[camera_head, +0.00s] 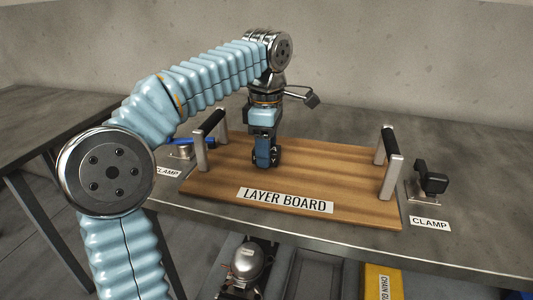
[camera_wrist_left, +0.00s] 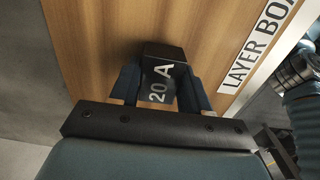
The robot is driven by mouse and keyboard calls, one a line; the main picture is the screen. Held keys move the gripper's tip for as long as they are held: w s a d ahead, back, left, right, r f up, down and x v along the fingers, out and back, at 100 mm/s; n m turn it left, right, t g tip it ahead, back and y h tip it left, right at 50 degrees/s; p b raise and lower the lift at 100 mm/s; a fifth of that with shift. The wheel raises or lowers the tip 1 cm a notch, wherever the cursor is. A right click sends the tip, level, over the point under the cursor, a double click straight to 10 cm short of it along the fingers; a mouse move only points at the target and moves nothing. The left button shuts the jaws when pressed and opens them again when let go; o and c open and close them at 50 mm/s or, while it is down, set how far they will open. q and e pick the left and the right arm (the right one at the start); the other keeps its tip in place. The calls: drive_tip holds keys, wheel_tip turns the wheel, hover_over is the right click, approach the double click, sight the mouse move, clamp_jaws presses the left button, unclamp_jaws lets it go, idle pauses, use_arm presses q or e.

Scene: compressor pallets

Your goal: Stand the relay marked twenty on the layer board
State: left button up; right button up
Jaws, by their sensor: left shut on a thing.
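The relay is a small black block marked "20 A" in white (camera_wrist_left: 163,72); in the head view it is a dark shape (camera_head: 276,156) mostly hidden by the gripper. My left gripper (camera_head: 268,152) is shut on it, with one blue finger on each side in the left wrist view (camera_wrist_left: 158,88). The gripper points down over the middle of the wooden layer board (camera_head: 330,170), which lies on the grey table. The relay is at or very close to the board surface; I cannot tell whether it touches. My right gripper is not in view.
Upright handles with black grips stand at the board's left (camera_head: 208,135) and right (camera_head: 389,160) ends. A black clamp (camera_head: 432,180) is right of the board; another clamp (camera_head: 183,150) is at left. Below the table's front edge are a compressor (camera_head: 248,262) and a yellow container (camera_head: 383,283).

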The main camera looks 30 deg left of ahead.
use_arm(q)
drive_tip(key=shift+f, duration=0.3)
drive_tip(key=shift+f, duration=0.15)
drive_tip(key=o, duration=1.2)
drive_tip(key=shift+c, duration=0.2)
wheel_tip(320, 180, up, 10)
drive_tip(key=p, duration=0.3)
drive_tip(key=shift+w+d, duration=0.1)
drive_tip(key=shift+d, duration=0.05)
drive_tip(key=shift+r, duration=1.25)
